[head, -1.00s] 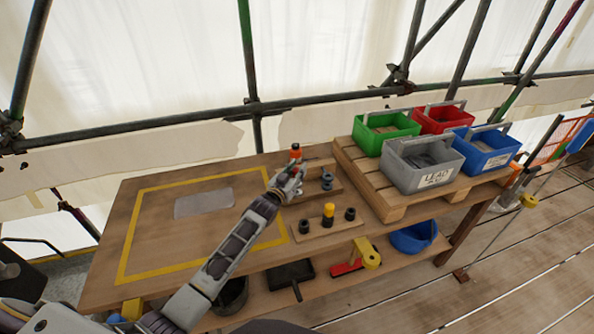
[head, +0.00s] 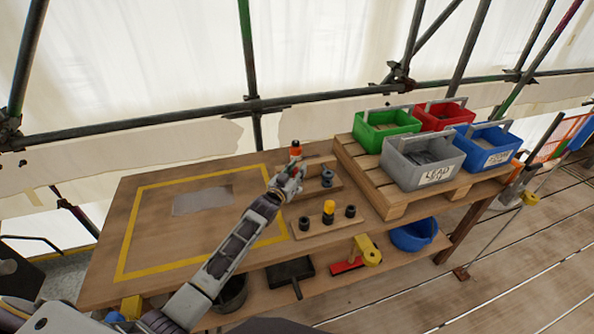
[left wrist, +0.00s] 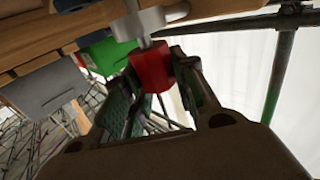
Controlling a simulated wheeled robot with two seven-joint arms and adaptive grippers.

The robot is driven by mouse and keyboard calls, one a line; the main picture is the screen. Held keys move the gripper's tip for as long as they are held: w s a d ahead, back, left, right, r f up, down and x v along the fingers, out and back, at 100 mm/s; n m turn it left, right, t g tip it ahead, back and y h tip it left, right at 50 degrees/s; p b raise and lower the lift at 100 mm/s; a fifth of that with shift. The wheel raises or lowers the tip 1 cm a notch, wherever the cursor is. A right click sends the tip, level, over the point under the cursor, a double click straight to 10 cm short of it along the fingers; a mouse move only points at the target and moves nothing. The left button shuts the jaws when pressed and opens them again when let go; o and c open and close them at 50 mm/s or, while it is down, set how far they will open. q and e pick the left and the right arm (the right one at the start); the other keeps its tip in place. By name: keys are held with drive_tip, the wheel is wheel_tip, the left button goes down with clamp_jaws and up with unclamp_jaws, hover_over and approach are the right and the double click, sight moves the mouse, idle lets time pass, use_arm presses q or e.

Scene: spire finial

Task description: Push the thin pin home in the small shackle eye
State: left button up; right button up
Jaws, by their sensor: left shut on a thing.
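My left gripper (head: 290,176) is over the back wooden block (head: 325,168) on the bench, shut on a red piece (left wrist: 151,70). In the left wrist view, a thin grey shank (left wrist: 143,42) runs from the red piece to a pale metal part (left wrist: 138,22). I cannot tell how deep the shank sits, and the fingers hide the eye in the head view. Dark round fittings (head: 327,178) stand on the back block. My right gripper is out of view.
A front wooden block (head: 328,227) holds a yellow-topped piece (head: 328,209) between dark fittings. Green (head: 387,130), red (head: 444,113), grey (head: 423,162) and blue (head: 487,148) bins stand on a pallet at right. The yellow-outlined bench area holds only a grey sheet (head: 202,201).

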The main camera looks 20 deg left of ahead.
use_arm(q)
drive_tip(key=shift+f+b, duration=0.3)
drive_tip(key=shift+f, duration=0.25)
drive_tip(key=o, duration=1.1)
drive_tip(key=shift+s, duration=0.2)
drive_tip(key=shift+s+a, duration=0.4)
drive_tip(key=shift+s, duration=1.5)
drive_tip(key=shift+s+a, duration=0.35)
drive_tip(key=shift+s, duration=1.55)
drive_tip(key=shift+s+a, duration=0.4)
drive_tip(key=shift+s, duration=1.5)
drive_tip(key=shift+s, duration=0.1)
